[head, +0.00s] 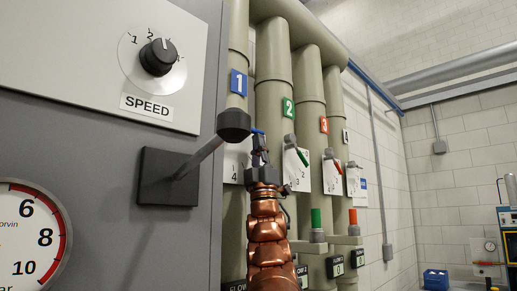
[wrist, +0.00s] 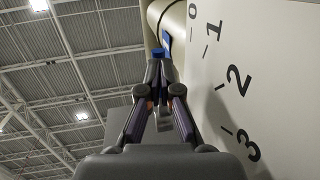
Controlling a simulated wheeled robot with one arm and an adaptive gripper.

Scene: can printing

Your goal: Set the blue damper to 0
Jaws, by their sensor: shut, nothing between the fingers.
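The blue damper's lever (head: 258,131) shows as a small blue piece at pipe 1, just above my gripper (head: 259,150) in the head view. My gripper hides most of it. In the wrist view my gripper (wrist: 159,72) is shut and empty, pointing up along the pipe. A blue piece (wrist: 158,53) sits just beyond its fingertips; I cannot tell whether they touch. The white scale plate (wrist: 255,60) on the right carries 0, 1, 2 and 3, with 0 at the top. The blue piece is near the 0 and 1 end; the exact setting is hidden.
A large grey lever (head: 205,155) with a dark knob juts from the grey cabinet (head: 110,235), close left of my gripper. Dampers with a green lever (head: 302,157) and a red lever (head: 338,167) are on the pipes to the right. Green and red valves (head: 316,218) stand lower right.

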